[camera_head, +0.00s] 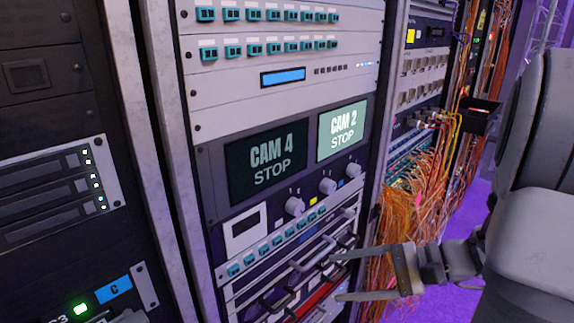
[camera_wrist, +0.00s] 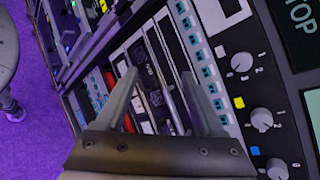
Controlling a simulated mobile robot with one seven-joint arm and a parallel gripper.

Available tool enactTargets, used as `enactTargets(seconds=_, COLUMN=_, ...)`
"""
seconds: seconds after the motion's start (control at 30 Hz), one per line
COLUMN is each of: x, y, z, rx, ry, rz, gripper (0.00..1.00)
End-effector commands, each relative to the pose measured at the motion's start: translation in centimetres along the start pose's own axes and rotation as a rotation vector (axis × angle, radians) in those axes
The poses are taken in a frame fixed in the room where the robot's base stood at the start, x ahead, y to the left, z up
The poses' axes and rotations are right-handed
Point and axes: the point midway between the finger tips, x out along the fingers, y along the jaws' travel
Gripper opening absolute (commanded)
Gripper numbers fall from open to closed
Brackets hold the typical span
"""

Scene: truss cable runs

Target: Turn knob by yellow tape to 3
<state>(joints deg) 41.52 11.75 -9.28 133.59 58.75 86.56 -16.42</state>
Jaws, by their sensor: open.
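A panel under the two screens holds three pale round knobs. A small yellow tape (camera_head: 312,201) sits just lower left of the middle knob (camera_head: 328,186). In the wrist view the yellow tape (camera_wrist: 239,102) is beside the middle knob (camera_wrist: 261,119), right of my right finger. The small numerals and the knob's setting are too small to read surely. My gripper (camera_head: 336,277) is open and empty, below the knobs, in front of the lower rack units. In the wrist view my gripper (camera_wrist: 158,76) has its fingers apart, with rack handles seen between them.
The left knob (camera_head: 294,206) and right knob (camera_head: 351,170), with a blue tape (camera_head: 340,184), flank the middle one. Protruding handles (camera_head: 300,266) line the rack below. Orange cables (camera_head: 425,200) hang at the right. Screens (camera_head: 342,130) stand above the knobs.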

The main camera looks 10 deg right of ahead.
Motion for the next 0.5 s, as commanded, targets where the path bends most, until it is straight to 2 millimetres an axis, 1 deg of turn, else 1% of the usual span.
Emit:
enactTargets(seconds=0.03, x=-2.1, y=-2.0, z=0.1, rx=0.050, ry=0.008, rz=-0.093, gripper=0.70)
enactTargets(seconds=0.1, x=-4.3, y=-3.8, z=-0.7, rx=0.104, ry=0.020, rz=-0.222, gripper=0.70)
enactTargets(seconds=0.2, x=-7.5, y=-5.7, z=-1.8, rx=0.159, ry=0.042, rz=-0.389, gripper=0.70)
enactTargets(seconds=0.33, x=-11.0, y=-6.9, z=-3.1, rx=0.201, ry=0.073, rz=-0.548, gripper=0.70)
enactTargets(seconds=0.4, x=-12.1, y=-7.1, z=-3.6, rx=0.212, ry=0.085, rz=-0.600, gripper=0.70)
enactTargets(seconds=0.5, x=-12.9, y=-7.3, z=-4.0, rx=0.219, ry=0.093, rz=-0.639, gripper=0.70)
